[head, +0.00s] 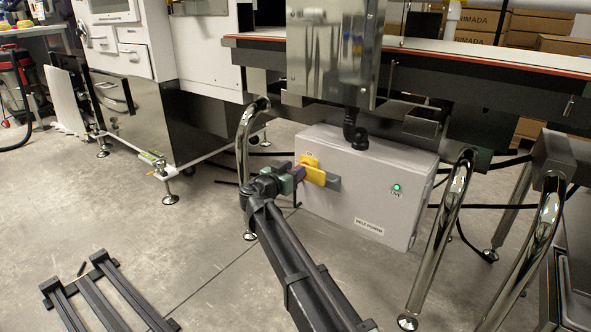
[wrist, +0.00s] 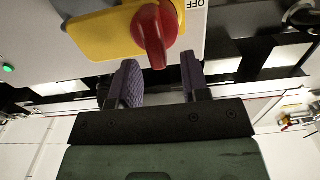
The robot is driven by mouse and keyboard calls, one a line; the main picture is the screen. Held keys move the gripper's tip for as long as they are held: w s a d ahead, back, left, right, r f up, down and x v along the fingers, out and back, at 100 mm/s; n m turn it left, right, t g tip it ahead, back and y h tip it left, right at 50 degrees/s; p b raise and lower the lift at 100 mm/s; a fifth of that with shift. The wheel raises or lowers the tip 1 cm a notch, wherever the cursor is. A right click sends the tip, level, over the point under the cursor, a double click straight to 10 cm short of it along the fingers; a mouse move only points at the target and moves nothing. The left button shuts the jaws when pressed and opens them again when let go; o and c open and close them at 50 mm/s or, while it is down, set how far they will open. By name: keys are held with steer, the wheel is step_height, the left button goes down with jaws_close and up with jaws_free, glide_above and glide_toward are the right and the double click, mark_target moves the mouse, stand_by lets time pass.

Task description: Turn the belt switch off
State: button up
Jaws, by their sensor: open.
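The belt switch is a red knob (wrist: 152,32) on a yellow plate (wrist: 100,32) with a white OFF label (wrist: 194,4) beside it. The plate (head: 313,172) also shows in the head view on the front of a grey box (head: 350,205); there the knob is mostly hidden by my gripper. A green lamp (head: 397,187) glows on the box. My gripper (wrist: 159,62) is open, its two purple-padded fingers on either side of the knob's near end; I cannot tell whether they touch it. In the head view my gripper (head: 298,174) is close in front of the plate.
The conveyor frame (head: 250,55) runs above the box. Bent chrome legs (head: 445,235) stand to the right and another (head: 243,140) to the left of the box. A dark rail frame (head: 100,295) lies on the floor at lower left.

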steer(key=shift+w+d, duration=0.4)
steer(key=shift+w, duration=0.15)
jaws_close()
